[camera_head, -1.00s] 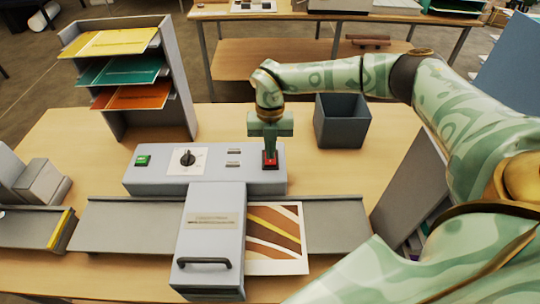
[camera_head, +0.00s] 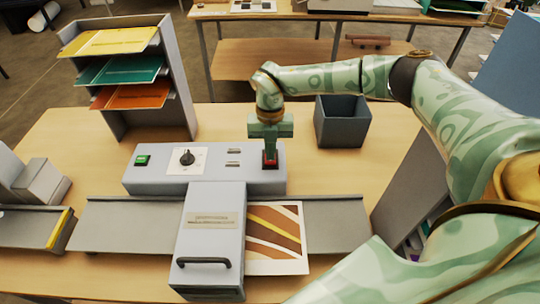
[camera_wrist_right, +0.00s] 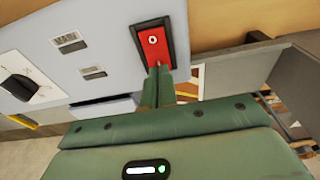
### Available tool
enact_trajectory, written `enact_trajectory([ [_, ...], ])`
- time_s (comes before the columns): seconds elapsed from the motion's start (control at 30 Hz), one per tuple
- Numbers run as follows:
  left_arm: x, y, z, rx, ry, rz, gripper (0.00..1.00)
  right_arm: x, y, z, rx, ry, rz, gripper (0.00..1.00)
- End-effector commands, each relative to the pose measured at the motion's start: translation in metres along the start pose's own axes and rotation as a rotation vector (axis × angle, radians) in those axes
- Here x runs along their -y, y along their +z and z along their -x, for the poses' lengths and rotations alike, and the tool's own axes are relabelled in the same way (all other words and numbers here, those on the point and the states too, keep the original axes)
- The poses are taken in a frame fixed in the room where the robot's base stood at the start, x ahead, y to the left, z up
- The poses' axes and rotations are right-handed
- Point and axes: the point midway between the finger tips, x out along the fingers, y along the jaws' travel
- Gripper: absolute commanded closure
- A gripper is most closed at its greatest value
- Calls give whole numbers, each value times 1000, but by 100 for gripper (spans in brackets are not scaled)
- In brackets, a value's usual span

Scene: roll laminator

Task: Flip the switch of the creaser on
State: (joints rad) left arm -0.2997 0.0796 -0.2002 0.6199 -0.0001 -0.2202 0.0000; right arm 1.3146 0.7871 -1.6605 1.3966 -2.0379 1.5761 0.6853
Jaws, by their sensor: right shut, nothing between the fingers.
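A pale grey-blue machine (camera_head: 215,230) with a long control panel stands on the wooden table; I cannot read for certain whether its label names it the creaser. A red rocker switch (camera_wrist_right: 152,42) in a black frame sits at the panel's right end; in the head view it is mostly covered (camera_head: 271,165). My right gripper (camera_head: 269,160) points down at the switch, shut and empty. In the right wrist view its fingertips (camera_wrist_right: 159,68) are at the switch's lower edge and seem to touch it. My left gripper is out of view.
The panel also has a green button (camera_head: 142,160) and a black knob (camera_head: 187,157). A striped sheet (camera_head: 275,235) lies by the machine's handled cover. A dark open bin (camera_head: 342,125) stands behind right, a tray rack (camera_head: 180,95) behind left.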

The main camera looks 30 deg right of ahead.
Motion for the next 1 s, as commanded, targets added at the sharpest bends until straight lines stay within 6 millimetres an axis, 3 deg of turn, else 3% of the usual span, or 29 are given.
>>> enact_trajectory([
  [0.7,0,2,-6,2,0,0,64,0,2,-11,0,0,0,100],
  [1.0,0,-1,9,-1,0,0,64,0,-1,4,1,0,0,100],
])
